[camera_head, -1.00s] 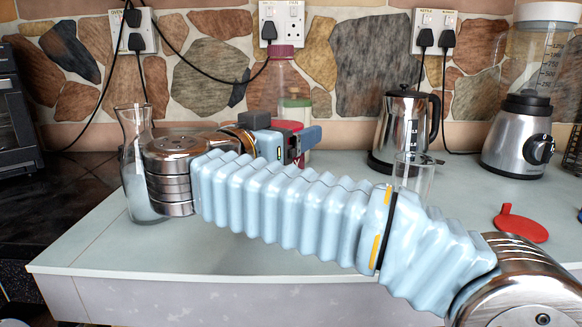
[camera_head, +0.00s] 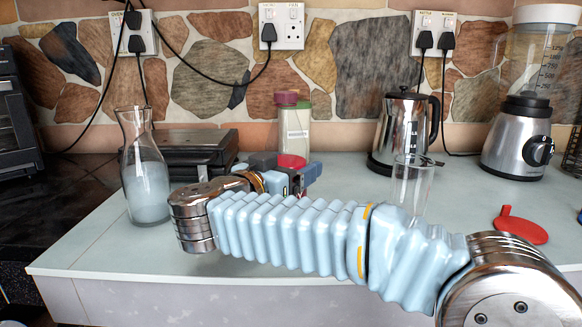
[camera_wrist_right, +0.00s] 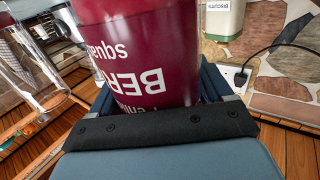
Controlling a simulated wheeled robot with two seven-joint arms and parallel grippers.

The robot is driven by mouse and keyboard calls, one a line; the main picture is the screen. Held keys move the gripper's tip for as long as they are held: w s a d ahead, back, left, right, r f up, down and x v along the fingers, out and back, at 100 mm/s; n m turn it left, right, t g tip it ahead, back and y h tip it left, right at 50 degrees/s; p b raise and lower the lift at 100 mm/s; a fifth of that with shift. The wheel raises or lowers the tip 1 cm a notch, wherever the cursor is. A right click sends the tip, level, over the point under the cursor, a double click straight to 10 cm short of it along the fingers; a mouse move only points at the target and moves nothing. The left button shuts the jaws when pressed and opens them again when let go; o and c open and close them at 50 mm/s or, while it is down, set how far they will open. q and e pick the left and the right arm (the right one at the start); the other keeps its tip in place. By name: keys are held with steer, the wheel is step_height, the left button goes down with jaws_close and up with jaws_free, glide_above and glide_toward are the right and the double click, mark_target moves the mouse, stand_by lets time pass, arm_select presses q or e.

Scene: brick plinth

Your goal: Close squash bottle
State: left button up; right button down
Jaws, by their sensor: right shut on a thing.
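The squash bottle (camera_head: 291,161) has a dark red label and a maroon cap (camera_head: 287,98) at its top. Its clear upper part is hard to make out against the jar behind. My right gripper (camera_head: 297,178) is around the bottle's labelled part and shut on it; my right arm hides the lower part. In the right wrist view, the bottle's label (camera_wrist_right: 145,50) with white upside-down lettering fills the space between the fingers. How tightly the cap sits cannot be told. My left gripper is not in view.
A glass carafe (camera_head: 146,185) stands left of my arm. A dark appliance (camera_head: 190,145) and a biscuit jar (camera_head: 320,135) are behind. A drinking glass (camera_head: 411,185), steel kettle (camera_head: 402,135), blender (camera_head: 516,140) and red flat item (camera_head: 520,226) are to the right. The front counter is clear.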

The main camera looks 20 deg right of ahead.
steer(key=shift+f, duration=0.1)
jaws_free()
steer(key=shift+f, duration=0.1)
steer(key=b+v, duration=0.1)
steer(key=v, duration=1.1)
steer(key=shift+r, duration=0.2)
